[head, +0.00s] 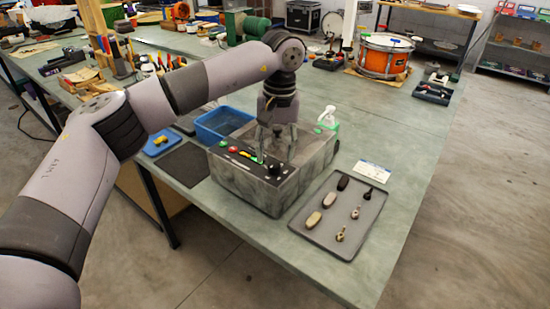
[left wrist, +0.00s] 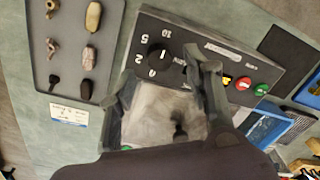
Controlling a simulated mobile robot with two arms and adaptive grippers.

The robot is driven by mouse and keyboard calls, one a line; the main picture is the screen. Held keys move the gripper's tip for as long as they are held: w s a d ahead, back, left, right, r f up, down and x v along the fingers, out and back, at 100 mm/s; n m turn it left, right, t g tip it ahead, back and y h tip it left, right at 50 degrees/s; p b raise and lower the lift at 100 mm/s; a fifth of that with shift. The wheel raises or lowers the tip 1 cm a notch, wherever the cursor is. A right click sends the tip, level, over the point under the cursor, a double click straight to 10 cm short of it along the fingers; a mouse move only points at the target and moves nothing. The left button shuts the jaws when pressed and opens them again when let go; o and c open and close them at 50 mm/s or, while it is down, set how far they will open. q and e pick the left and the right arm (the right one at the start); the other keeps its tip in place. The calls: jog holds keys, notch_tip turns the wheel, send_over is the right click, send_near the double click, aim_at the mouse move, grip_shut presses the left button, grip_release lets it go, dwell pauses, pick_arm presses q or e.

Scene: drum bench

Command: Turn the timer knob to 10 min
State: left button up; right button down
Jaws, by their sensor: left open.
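The timer knob (left wrist: 166,61) is a round black knob on the dark control panel of a grey box (head: 232,182). White numbers including 10, 5 and 2 stand around it in the left wrist view. Which number the knob points to I cannot tell for sure. My left gripper (head: 268,158) points down over the panel end of the box, at the knob (head: 274,170). In the left wrist view its two fingers (left wrist: 163,70) are apart, one to either side of the knob. Whether they touch it I cannot tell. My right gripper is not in view.
A red button (left wrist: 243,83) and a green button (left wrist: 262,89) sit along the same panel. A grey tray (head: 325,238) with several small parts lies right of the box. A blue bin (head: 222,123) and a spray bottle (head: 328,119) stand behind.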

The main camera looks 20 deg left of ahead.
aim_at(278, 164)
pick_arm(q)
notch_tip(278, 164, up, 9)
jog(key=shift+d, duration=0.25)
jog(key=shift+f, duration=0.1)
